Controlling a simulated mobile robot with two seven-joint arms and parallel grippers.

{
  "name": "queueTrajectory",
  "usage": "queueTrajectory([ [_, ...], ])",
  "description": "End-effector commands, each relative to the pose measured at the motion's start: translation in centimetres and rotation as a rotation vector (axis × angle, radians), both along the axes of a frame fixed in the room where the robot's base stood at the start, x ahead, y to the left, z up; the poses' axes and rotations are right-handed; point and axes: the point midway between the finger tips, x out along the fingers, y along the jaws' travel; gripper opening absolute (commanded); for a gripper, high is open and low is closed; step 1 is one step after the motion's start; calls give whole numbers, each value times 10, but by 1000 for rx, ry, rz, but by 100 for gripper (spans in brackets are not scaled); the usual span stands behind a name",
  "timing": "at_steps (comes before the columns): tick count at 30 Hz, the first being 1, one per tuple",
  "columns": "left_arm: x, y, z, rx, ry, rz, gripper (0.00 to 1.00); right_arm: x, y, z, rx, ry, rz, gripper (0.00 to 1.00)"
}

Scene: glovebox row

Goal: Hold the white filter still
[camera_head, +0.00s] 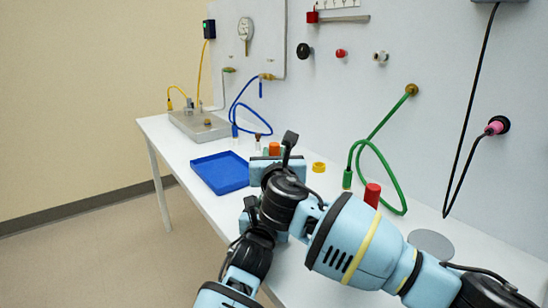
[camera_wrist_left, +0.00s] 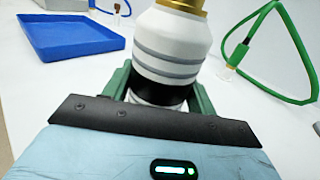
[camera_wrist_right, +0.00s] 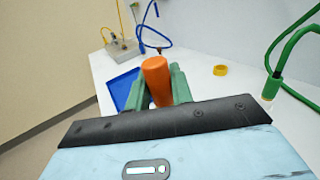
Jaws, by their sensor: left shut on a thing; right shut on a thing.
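The white filter (camera_wrist_left: 172,45) shows large in the left wrist view, a white body with grey bands and a gold top cut by the frame edge. My left gripper (camera_wrist_left: 158,98) is shut on its lower part, with a green finger on each side. In the right wrist view, my right gripper (camera_wrist_right: 158,92) is shut on an orange cylinder (camera_wrist_right: 156,78). In the head view, the right gripper (camera_head: 273,153) is over the bench with the orange top between its fingers. The filter and left fingers are hidden there behind my right arm. I cannot tell whether filter and orange cylinder touch.
A blue tray (camera_head: 220,173) lies left of the grippers on the white bench. A yellow ring (camera_head: 318,167), a red cylinder (camera_head: 372,195) and a grey disc (camera_head: 430,243) are to the right. A green hose (camera_head: 385,165) loops from the wall. A metal box (camera_head: 200,127) stands at the far end.

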Motion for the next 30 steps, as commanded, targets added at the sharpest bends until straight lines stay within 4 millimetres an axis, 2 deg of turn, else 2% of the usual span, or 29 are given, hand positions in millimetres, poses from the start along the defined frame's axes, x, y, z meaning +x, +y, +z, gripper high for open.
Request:
queueTrajectory([
  [30, 0, 0, -1, 2, 3, 0, 28, 0, 1, 18, 1, -1, 2, 0],
])
